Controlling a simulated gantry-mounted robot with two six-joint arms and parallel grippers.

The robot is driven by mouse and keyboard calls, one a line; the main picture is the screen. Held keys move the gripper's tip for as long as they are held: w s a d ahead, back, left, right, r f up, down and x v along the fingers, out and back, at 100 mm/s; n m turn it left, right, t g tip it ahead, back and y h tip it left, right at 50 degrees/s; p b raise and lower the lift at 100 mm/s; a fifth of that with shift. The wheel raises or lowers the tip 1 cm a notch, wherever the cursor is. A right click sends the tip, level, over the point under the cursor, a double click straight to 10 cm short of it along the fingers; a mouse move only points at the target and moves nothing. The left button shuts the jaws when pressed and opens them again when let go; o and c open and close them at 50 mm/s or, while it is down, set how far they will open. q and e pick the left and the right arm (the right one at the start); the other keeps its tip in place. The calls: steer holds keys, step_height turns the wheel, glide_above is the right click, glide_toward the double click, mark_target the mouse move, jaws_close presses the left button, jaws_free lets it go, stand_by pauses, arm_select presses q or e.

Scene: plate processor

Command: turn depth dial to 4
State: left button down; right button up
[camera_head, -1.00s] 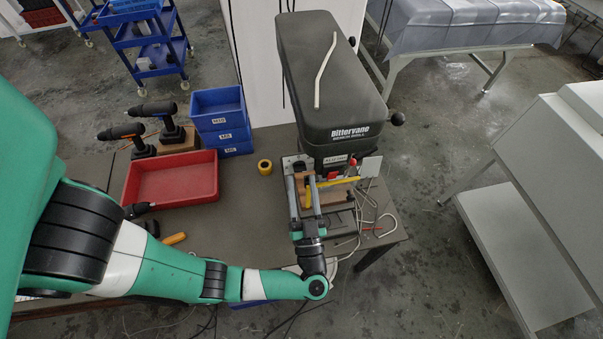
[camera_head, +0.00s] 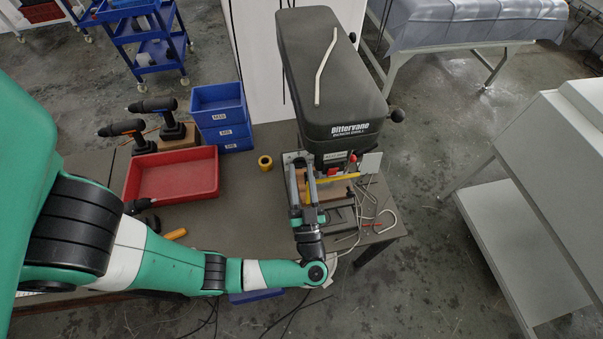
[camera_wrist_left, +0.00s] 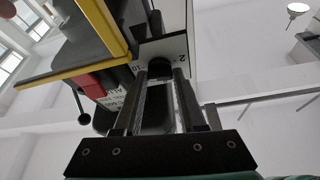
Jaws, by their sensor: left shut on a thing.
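The depth dial (camera_wrist_left: 160,68) is a dark round knob on a white plate (camera_wrist_left: 165,48) in the left wrist view. A 2 shows to its right and what looks like a 10 to its left; a pointer mark cannot be made out. My left gripper (camera_wrist_left: 160,78) is shut on the dial, one finger on each side. In the head view my left gripper (camera_head: 301,172) reaches the front of the bench drill (camera_head: 335,80), where the dial itself is not clearly seen. My right gripper is not in view.
A yellow-edged guard (camera_wrist_left: 75,72) and a red part (camera_wrist_left: 92,86) sit left of the dial. On the bench stand a red tray (camera_head: 170,175), blue bins (camera_head: 222,120), a yellow roll (camera_head: 264,163) and two drills (camera_head: 155,115). Loose cables (camera_head: 370,215) lie right of my gripper.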

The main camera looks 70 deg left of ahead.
arm_select(q)
steer(key=n+g+h+b, duration=0.2)
steer(key=n+b, duration=0.5)
steer(key=n, duration=0.3)
steer(key=n+g+h+b, duration=0.2)
steer(key=n+b, duration=0.5)
steer(key=n, duration=0.4)
steer(key=r+n+g+h+b, duration=0.1)
steer(key=n+g+h+b, duration=0.2)
steer(key=n+b, duration=0.5)
steer(key=shift+w+r+n, duration=0.1)
steer(key=shift+w+n, duration=0.3)
steer(key=shift+n, duration=0.8)
steer(key=shift+r+n+t+h+b, duration=0.15)
steer(key=shift+n+t+h+b, duration=0.15)
steer(key=shift+n+b, duration=0.5)
